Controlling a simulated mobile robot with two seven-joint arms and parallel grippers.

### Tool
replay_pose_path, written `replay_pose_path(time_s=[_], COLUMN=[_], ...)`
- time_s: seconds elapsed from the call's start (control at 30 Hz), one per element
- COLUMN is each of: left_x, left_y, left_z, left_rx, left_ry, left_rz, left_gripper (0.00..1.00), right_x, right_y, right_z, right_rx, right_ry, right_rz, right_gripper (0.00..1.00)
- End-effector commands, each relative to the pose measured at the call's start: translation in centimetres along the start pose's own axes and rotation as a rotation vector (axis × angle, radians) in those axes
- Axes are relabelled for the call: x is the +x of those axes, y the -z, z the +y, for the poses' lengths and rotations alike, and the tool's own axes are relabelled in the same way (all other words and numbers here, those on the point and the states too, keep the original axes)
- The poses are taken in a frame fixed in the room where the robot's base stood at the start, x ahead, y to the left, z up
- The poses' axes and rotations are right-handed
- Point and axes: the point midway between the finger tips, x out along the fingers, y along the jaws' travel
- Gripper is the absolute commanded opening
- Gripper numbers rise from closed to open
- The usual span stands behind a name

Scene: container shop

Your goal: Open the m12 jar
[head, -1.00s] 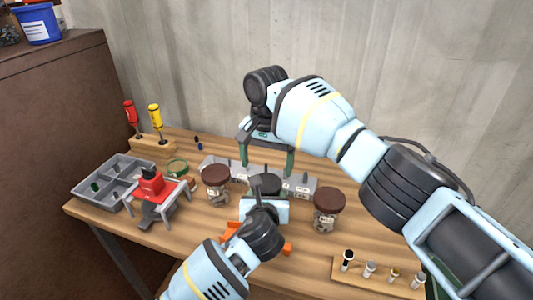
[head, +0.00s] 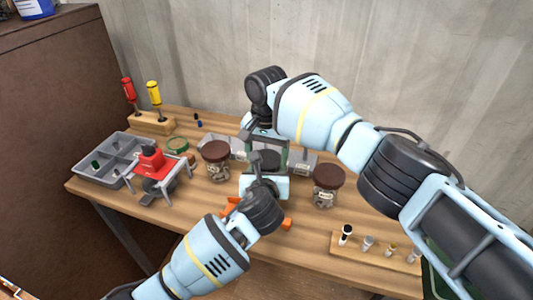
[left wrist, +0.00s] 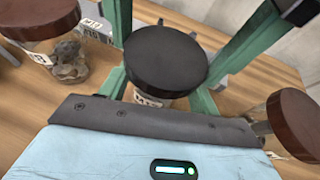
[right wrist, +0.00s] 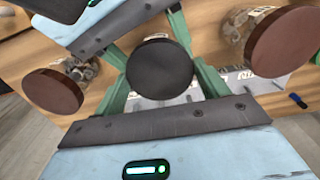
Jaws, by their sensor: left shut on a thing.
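A glass jar with a black lid (head: 265,161) stands upright at mid-table; its label is too small to read. The lid shows in the left wrist view (left wrist: 165,57) and right wrist view (right wrist: 160,68). My left gripper (left wrist: 160,92) is shut on the jar's body from the front, below the lid. My right gripper (right wrist: 162,85) points down from above, its green fingers apart on either side of the lid. They do not clearly touch it.
Brown-lidded jars stand left (head: 216,165) and right (head: 328,187) of the black-lidded one, close to the arms. A red-topped stand (head: 158,165), a grey divided tray (head: 108,160), screwdrivers in a block (head: 152,122) and a wooden rack (head: 375,250) are farther out.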

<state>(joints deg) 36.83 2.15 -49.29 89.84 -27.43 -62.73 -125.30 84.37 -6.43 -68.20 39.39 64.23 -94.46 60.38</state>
Motion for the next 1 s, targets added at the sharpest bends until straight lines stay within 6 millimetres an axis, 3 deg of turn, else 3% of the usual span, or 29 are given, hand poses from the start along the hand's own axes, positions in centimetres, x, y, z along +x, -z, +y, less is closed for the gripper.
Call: replay_pose_path(time_s=[0.03, 0.13, 0.33, 0.7, 1.0], left_x=[0.03, 0.03, 0.03, 0.03, 0.03], left_y=[0.09, 0.09, 0.09, 0.09, 0.09], left_z=[0.05, 0.05, 0.05, 0.05, 0.06], left_rx=[0.001, 0.001, 0.001, 0.001, 0.0], left_ry=[-0.001, -0.001, -0.001, -0.001, -0.002], left_rz=[0.002, 0.002, 0.002, 0.002, 0.002], left_gripper=[0.0, 0.0, 0.0, 0.0, 0.0], right_x=[0.01, 0.01, 0.02, -0.01, -0.03], right_y=[0.0, 0.0, -0.03, 0.0, 0.04], right_z=[0.0, 0.0, -0.01, 0.03, 0.06], right_rx=[0.0, 0.0, -0.066, -0.521, -0.586], right_ry=[0.0, -0.001, 0.0, 0.0, -0.001], right_rz=[0.0, 0.0, -0.001, -0.001, 0.0], right_gripper=[0.58, 0.45, 0.45, 0.45, 0.45])
